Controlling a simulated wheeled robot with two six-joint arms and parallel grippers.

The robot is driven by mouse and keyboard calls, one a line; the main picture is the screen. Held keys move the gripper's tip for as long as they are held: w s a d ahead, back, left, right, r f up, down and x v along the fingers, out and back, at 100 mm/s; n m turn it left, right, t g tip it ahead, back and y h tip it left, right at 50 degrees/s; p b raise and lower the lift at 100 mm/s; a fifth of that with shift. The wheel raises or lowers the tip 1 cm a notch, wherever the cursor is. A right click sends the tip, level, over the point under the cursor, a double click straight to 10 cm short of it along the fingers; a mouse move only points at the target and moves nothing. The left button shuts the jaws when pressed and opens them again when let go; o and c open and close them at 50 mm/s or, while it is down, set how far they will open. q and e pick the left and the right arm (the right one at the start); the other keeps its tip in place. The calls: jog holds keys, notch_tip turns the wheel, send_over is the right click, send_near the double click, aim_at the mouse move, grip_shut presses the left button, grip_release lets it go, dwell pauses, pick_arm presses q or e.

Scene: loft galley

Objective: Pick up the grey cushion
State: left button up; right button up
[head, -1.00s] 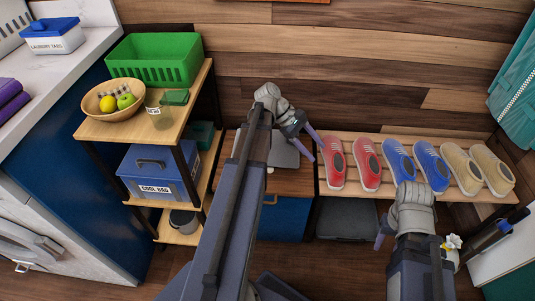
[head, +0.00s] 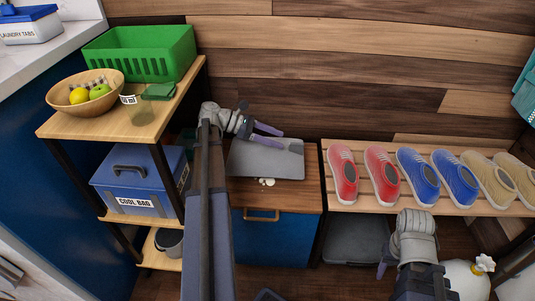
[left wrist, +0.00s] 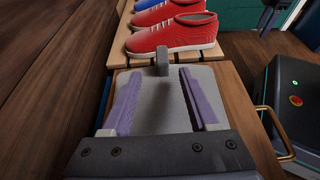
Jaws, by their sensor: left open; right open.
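The grey cushion (head: 265,160) lies flat on the wooden top of a low blue cabinet, left of the shoes. My left gripper (head: 284,140) is open and empty over the cushion's far part. In the left wrist view, the cushion (left wrist: 160,110) shows between and below the spread purple fingers (left wrist: 160,73). A small grey block stands up near the fingertips there; I cannot tell what it belongs to. I cannot tell the exact gap between fingers and cushion. My right gripper (head: 383,268) is open, low in front of the shoe rack, and mostly hidden by its wrist.
The shoe rack (head: 335,196) holds red, blue and tan shoes, right of the cabinet (head: 272,238). Small white pieces (head: 267,182) lie by the cushion's front edge. Shelves at left carry a green basket (head: 140,55), a fruit bowl (head: 87,92) and a cool bag (head: 140,180).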

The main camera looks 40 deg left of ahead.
aim_at(291, 143)
pick_arm(q)
jog(key=shift+w+d+f, duration=0.15)
jog(key=shift+d, duration=0.15)
jog(key=b+x, duration=0.1)
jog(key=x, duration=0.1)
jog(key=b+x, duration=0.1)
jog(key=x, duration=0.2)
jog(key=shift+d+f, duration=0.15)
jog(key=shift+d, duration=0.05)
grip_shut()
dwell(1.1)
